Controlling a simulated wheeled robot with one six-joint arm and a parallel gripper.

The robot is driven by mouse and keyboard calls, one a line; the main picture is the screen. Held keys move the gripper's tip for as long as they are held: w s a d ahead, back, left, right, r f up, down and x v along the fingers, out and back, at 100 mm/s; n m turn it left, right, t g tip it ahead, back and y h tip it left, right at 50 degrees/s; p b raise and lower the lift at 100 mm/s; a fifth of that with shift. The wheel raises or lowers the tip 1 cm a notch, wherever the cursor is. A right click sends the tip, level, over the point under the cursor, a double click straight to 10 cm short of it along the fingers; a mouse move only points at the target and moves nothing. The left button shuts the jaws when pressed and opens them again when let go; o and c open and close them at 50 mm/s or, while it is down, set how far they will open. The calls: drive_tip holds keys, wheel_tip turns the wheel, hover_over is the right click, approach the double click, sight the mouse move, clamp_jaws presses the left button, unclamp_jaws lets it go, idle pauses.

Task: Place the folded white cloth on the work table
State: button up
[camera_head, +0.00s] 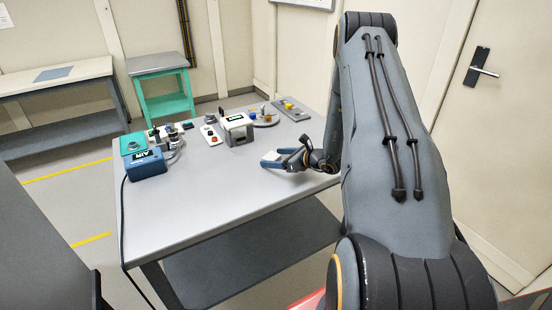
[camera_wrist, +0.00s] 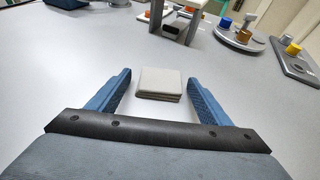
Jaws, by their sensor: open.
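The folded white cloth (camera_wrist: 159,83) lies flat on the grey work table (camera_wrist: 60,75), between and just beyond the fingertips of my gripper (camera_wrist: 158,80) in the wrist view. My gripper is open, with a blue finger on each side of the cloth and visible gaps between them. In the head view the cloth (camera_head: 270,156) shows as a small pale patch beside my gripper (camera_head: 275,162), near the right side of the work table (camera_head: 200,210). Part of the cloth is hidden there by the gripper.
A white bridge-shaped stand (camera_head: 236,127) stands behind the cloth. A round plate with small parts (camera_head: 264,120) and a grey tray (camera_head: 292,112) sit at the back right. A blue box (camera_head: 146,165) is at the left edge. The table's front half is clear.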

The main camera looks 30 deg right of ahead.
drive_tip(key=shift+s+d+r, duration=0.1)
drive_tip(key=shift+s+r, duration=0.05)
drive_tip(key=shift+r, duration=0.1)
drive_tip(key=b+v, duration=0.3)
drive_tip(key=v, duration=0.8)
drive_tip(key=shift+s+d, duration=0.1)
drive_tip(key=shift+s+a+r, duration=0.1)
drive_tip(key=shift+s+a, duration=0.05)
drive_tip(key=shift+a, duration=0.1)
drive_tip(key=s+a+n+g+y, duration=0.1)
drive_tip(key=a+n, duration=0.1)
drive_tip(key=a, duration=0.2)
drive_tip(key=s+a+r+n+g+y, duration=0.1)
drive_tip(key=a+n+g, duration=0.1)
drive_tip(key=a, duration=0.2)
drive_tip(key=s+a+r+n+g+y, duration=0.1)
drive_tip(key=a+n, duration=0.1)
drive_tip(key=a, duration=0.2)
drive_tip(key=shift+s+a+r+n+g, duration=0.2)
drive_tip(key=shift+s+a+n+g, duration=0.1)
drive_tip(key=shift+g, duration=0.1)
drive_tip(key=s+a+r+n+g+h, duration=0.3)
drive_tip(key=s+a+n, duration=0.3)
drive_tip(key=s+n, duration=0.3)
drive_tip(key=s+a+r+n+g+h, duration=0.3)
drive_tip(key=s+a+n, duration=0.4)
drive_tip(key=n, duration=0.8)
drive_tip(key=shift+s+r+n+h, duration=0.3)
drive_tip(key=shift+s+r+h, duration=0.4)
drive_tip(key=shift+s+h, duration=0.55)
